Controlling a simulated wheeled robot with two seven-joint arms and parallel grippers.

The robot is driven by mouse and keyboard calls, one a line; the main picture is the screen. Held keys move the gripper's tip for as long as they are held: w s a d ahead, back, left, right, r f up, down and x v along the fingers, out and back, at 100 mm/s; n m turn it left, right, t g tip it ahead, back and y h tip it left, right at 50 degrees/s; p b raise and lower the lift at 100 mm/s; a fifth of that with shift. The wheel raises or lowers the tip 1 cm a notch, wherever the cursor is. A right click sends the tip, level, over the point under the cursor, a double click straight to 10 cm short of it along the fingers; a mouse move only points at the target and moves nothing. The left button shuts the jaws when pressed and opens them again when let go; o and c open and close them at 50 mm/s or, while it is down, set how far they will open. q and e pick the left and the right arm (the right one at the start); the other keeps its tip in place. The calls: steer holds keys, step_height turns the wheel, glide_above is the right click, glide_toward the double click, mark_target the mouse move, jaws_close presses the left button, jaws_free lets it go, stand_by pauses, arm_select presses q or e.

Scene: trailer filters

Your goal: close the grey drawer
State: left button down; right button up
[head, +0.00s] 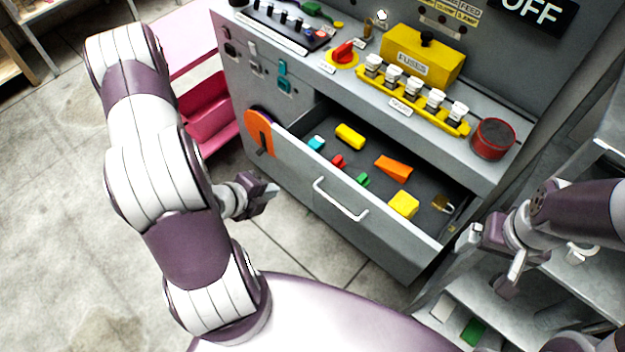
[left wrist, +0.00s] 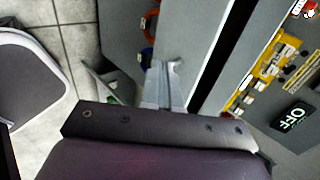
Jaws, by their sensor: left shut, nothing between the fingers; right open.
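The grey drawer (head: 296,153) stands pulled out of the grey cabinet in the head view, with a white bar handle (head: 340,200) on its front. Inside lie yellow, orange, red, green and cyan pieces and a brass padlock (head: 443,204). My left gripper (head: 268,190) is shut and empty, to the left of the drawer front and apart from the handle. Its shut fingers show in the left wrist view (left wrist: 165,85) against grey panels. My right gripper (head: 498,260) is open and empty, to the right of the drawer near the grey shelves.
Above the drawer, the cabinet ledge holds a yellow fuse box (head: 420,60), a row of white-topped fuses and a red round tin (head: 492,138). A pink open bin (head: 208,112) stands left of the cabinet. Grey shelves (head: 560,290) stand at the right.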

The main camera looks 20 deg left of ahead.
mark_target(352, 135)
arm_select(q)
steer(key=x, duration=0.4)
steer(key=w+r+x, duration=0.1)
steer(key=x, duration=0.6)
steer(key=shift+w+d+p, duration=0.3)
steer(key=shift+w+p, duration=0.05)
steer(key=shift+w, duration=0.15)
steer(key=shift+w+d, duration=0.15)
steer(key=shift+w, duration=0.35)
steer(key=shift+w, duration=0.1)
steer(key=w+d+b, duration=0.1)
steer(key=w+d, duration=0.1)
steer(key=w, duration=0.3)
steer(key=w+d+b, duration=0.1)
steer(key=w+b, duration=0.1)
steer(key=w, duration=0.3)
steer(key=w+d+b, duration=0.2)
steer(key=w, duration=0.3)
steer(key=shift+w+d, duration=0.4)
steer(key=shift+w+d+r, duration=0.1)
steer(key=shift+w+r, duration=0.05)
steer(key=shift+w, duration=0.1)
steer(key=shift+w+r, duration=0.1)
